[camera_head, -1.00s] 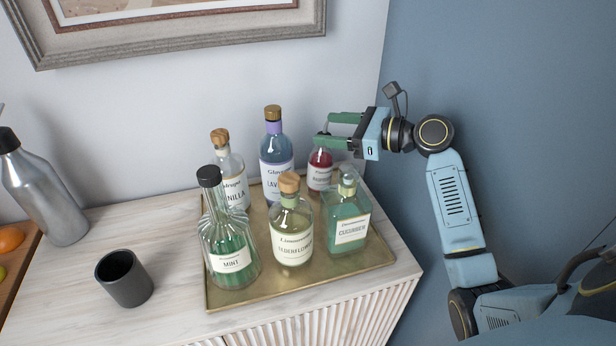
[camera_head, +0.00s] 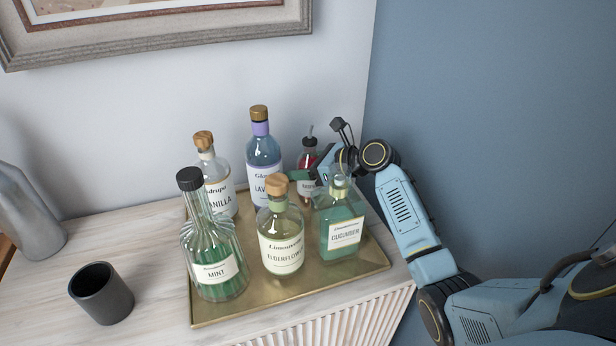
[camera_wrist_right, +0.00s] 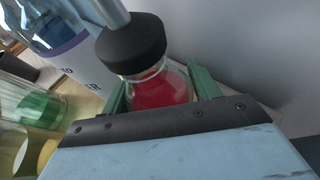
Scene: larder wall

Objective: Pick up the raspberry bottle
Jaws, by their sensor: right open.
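The raspberry bottle (camera_head: 308,160), with red syrup, a black cap and a thin metal pourer, stands upright at the back right of the brass tray (camera_head: 340,282). Its label is partly hidden in the head view. My right gripper (camera_head: 303,174) is low at the bottle. In the right wrist view the red bottle (camera_wrist_right: 160,90) sits between the two green fingers, which are open on either side of it. Whether either finger touches the glass I cannot tell. My left gripper is not in view.
The cucumber bottle (camera_head: 341,228) stands just in front of my right gripper, and the lavender bottle (camera_head: 264,160) is to its left. Elderflower (camera_head: 281,245), mint (camera_head: 213,250) and vanilla (camera_head: 215,178) bottles share the tray. A dark cup (camera_head: 101,294) stands left. The wall is close behind.

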